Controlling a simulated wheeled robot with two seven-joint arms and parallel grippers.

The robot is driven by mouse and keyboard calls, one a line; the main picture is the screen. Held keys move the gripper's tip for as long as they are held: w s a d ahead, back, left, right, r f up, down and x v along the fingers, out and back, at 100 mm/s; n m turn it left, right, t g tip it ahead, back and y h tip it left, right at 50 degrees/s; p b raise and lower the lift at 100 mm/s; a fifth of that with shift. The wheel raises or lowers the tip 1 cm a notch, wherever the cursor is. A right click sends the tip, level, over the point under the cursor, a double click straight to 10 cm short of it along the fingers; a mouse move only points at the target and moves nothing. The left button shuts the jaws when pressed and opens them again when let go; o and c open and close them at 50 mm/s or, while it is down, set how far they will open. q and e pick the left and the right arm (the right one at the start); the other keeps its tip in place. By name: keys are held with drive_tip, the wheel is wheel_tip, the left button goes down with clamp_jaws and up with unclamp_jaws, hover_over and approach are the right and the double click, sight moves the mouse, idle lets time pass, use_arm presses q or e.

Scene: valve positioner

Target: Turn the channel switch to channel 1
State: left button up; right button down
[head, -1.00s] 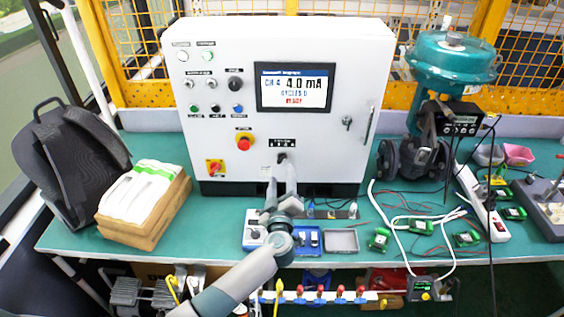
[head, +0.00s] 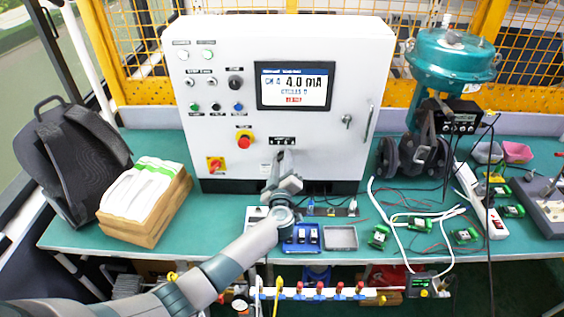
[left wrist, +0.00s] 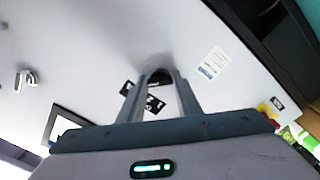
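The channel switch (head: 281,156) is a small dark knob under a black label (head: 283,141) low on the white control cabinet's front. My left gripper (head: 280,166) is at the switch, its fingers pointing into the panel. In the left wrist view the fingertips (left wrist: 160,77) close in on both sides of the dark knob (left wrist: 159,76), and the panel appears tilted. The fingers hide much of the knob, so its pointer cannot be read. The cabinet's screen (head: 295,86) reads CH 4 and 4.0 mA. My right gripper is not in view.
A red emergency button (head: 244,142) and a red-yellow rotary switch (head: 215,164) are left of the channel switch. A blue tray (head: 301,238) and a grey tray (head: 341,238) lie below on the green bench. A teal valve actuator (head: 450,55) stands at the right.

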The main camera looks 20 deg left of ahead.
use_arm(q)
drive_tip(key=shift+c, duration=1.2)
drive_tip(key=shift+n, duration=0.5)
drive_tip(key=n, duration=0.2)
drive_tip(key=shift+n, duration=0.4)
drive_tip(key=n, duration=0.3)
drive_tip(key=shift+n, duration=0.3)
drive_tip(key=n, duration=0.9)
drive_tip(key=shift+b, duration=0.35)
